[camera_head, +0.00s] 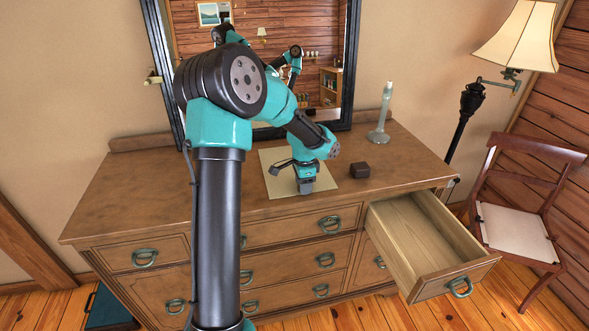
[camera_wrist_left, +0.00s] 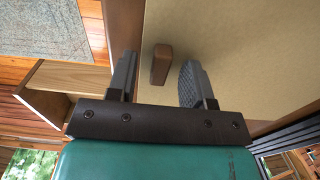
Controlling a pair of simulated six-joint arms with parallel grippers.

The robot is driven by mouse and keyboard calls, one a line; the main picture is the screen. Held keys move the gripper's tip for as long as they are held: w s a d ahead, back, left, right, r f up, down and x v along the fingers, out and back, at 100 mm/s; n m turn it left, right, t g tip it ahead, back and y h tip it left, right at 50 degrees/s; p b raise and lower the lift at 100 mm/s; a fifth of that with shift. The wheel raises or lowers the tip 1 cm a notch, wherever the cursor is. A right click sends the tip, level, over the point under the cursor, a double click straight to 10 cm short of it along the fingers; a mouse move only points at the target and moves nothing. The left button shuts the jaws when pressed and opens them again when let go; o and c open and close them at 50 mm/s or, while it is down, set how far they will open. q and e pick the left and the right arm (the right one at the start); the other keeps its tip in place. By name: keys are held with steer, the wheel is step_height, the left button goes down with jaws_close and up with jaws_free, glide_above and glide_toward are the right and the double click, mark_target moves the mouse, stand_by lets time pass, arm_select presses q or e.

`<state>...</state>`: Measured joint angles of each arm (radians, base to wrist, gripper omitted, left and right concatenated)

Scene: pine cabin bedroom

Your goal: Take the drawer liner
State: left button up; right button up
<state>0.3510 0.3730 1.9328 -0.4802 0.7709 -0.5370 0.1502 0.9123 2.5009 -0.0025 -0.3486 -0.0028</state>
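A flat beige sheet, which I take to be the drawer liner (camera_head: 272,182), lies on the dresser top in front of the mirror. It fills much of the left wrist view (camera_wrist_left: 240,50). A small brown block (camera_wrist_left: 161,63) stands on the sheet in that view. My left gripper (camera_head: 306,187) points down over the sheet. Its fingers (camera_wrist_left: 158,68) are open, one on each side of the block, with gaps on both sides. In the head view my gripper hides the block. My right gripper is not in view.
A dark brown box (camera_head: 360,170) sits on the dresser right of the sheet. A pale candlestick (camera_head: 380,125) stands behind it. The top right drawer (camera_head: 425,235) is pulled out and looks empty. A chair (camera_head: 520,215) and a lamp (camera_head: 518,40) stand at the right.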

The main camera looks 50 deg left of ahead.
arm_select(q)
jaws_close()
steer(key=shift+r, duration=0.15)
steer(key=shift+r, duration=1.35)
steer(key=shift+s+d+r, duration=0.15)
steer(key=shift+r, duration=0.2)
steer(key=s+d+r, duration=0.1)
steer(key=s+d, duration=1)
steer(key=shift+d+r, duration=0.15)
